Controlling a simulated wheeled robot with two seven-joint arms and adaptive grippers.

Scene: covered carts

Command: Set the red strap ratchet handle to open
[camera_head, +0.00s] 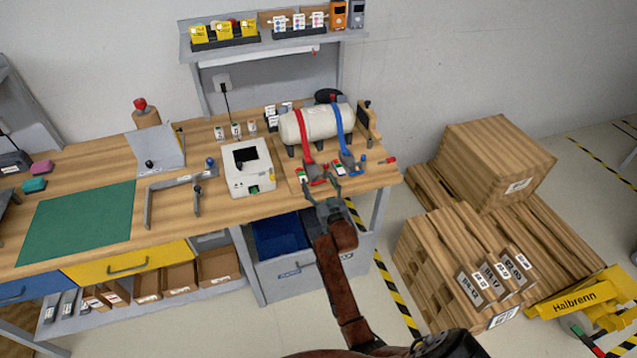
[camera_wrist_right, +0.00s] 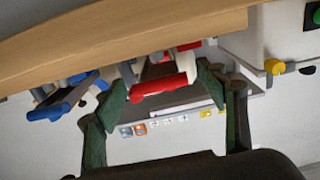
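The red strap (camera_head: 303,135) runs over a white cylindrical tank (camera_head: 320,123) down to the red ratchet (camera_head: 314,171) at the bench's front right. In the right wrist view the red handle (camera_wrist_right: 160,85) lies between my green fingertips, with a visible gap on the right side; contact on the left is unclear. My right gripper (camera_head: 321,187) is open, just in front of the red ratchet; its spread fingers also show in the right wrist view (camera_wrist_right: 163,78). The handle's exact angle is hard to tell. My left gripper is not in view.
A blue strap (camera_head: 340,122) with a blue ratchet (camera_head: 352,163) sits close to the right of the red one. A white device (camera_head: 248,168) stands to the left. A blue bin (camera_head: 279,237) is under the bench edge. Wooden crates (camera_head: 460,265) stand on the floor at right.

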